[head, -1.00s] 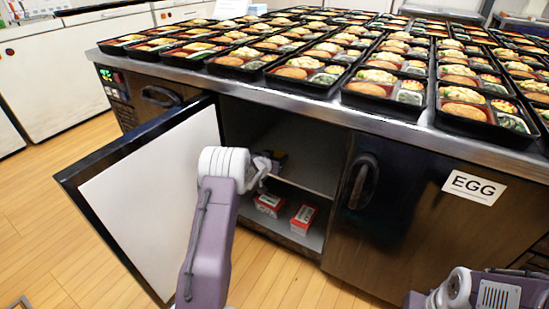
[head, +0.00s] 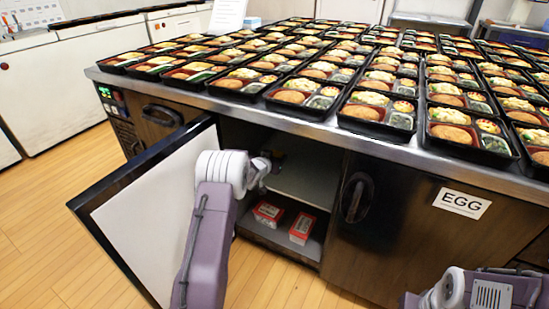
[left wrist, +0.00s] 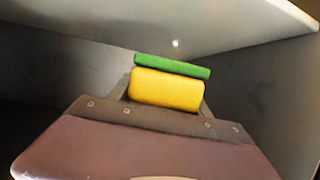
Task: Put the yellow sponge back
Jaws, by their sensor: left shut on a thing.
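The yellow sponge (left wrist: 167,90) has a green layer (left wrist: 172,66) on its far upper side. It shows in the left wrist view between the two fingers of my left gripper (left wrist: 165,95), which is shut on it. In the head view my left gripper (head: 270,161) reaches into the open cabinet under the counter, above the lower shelf (head: 265,234). The sponge cannot be made out clearly there. In the left wrist view a pale panel (left wrist: 240,30) lies beyond and above the sponge. My right gripper's fingers are not visible; only part of that arm shows at bottom right.
The open cabinet door (head: 150,215) stands left of my left arm. Two red and white boxes (head: 268,212) (head: 302,228) sit on the lower shelf. Many bento trays (head: 455,135) cover the counter. A closed door labelled EGG (head: 462,203) is at right.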

